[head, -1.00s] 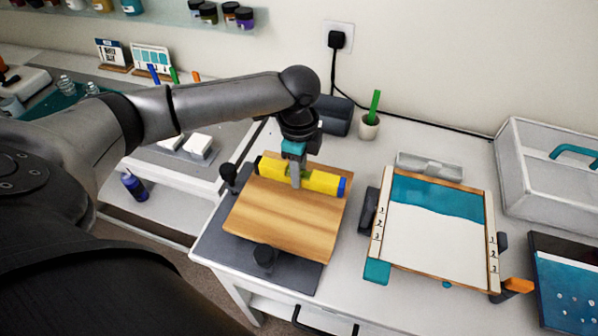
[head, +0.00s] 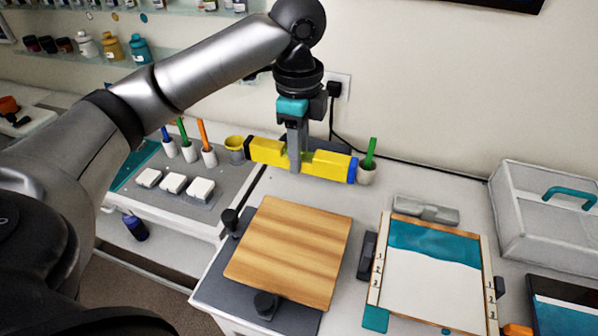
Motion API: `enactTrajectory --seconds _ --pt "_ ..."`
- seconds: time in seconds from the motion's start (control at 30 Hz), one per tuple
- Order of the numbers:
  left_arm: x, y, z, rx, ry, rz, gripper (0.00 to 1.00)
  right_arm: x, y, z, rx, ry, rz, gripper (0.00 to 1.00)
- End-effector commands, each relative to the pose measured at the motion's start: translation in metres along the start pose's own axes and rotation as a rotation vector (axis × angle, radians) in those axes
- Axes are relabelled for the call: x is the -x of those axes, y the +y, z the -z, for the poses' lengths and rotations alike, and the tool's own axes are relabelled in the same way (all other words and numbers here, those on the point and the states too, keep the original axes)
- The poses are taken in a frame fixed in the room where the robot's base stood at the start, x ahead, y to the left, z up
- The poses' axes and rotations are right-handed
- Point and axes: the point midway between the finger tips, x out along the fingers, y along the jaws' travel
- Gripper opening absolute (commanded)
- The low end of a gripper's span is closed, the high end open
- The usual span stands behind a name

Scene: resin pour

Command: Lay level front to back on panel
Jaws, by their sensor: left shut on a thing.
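The level runs left to right in the head view, raised above the table behind the wooden panel. The bare wooden panel (head: 290,250) lies on a dark base (head: 217,293) with black knobs (head: 265,304) at its edges. A second panel (head: 430,283), white with a teal band, sits in a wooden frame to the right. My right gripper is not in view.
A green-handled tool stands in a white cup (head: 366,174) behind the panel. White blocks (head: 173,183) and cups are on the left bench. The table strip between the panels is narrow.

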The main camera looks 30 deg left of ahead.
Motion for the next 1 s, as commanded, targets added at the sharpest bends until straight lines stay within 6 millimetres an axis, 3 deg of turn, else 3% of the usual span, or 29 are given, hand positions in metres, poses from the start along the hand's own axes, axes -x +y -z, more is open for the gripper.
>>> enactTrajectory --seconds 0.27,0.8,1.0 --pt "0.013 0.005 0.007 -0.185 0.0 -0.001 0.0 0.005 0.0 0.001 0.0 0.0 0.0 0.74" --pt "0.015 0.033 0.04 -1.187 0.005 -0.007 0.0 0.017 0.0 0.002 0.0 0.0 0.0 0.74" --pt "0.015 0.041 0.047 -1.454 0.008 -0.01 0.0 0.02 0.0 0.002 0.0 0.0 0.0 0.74"
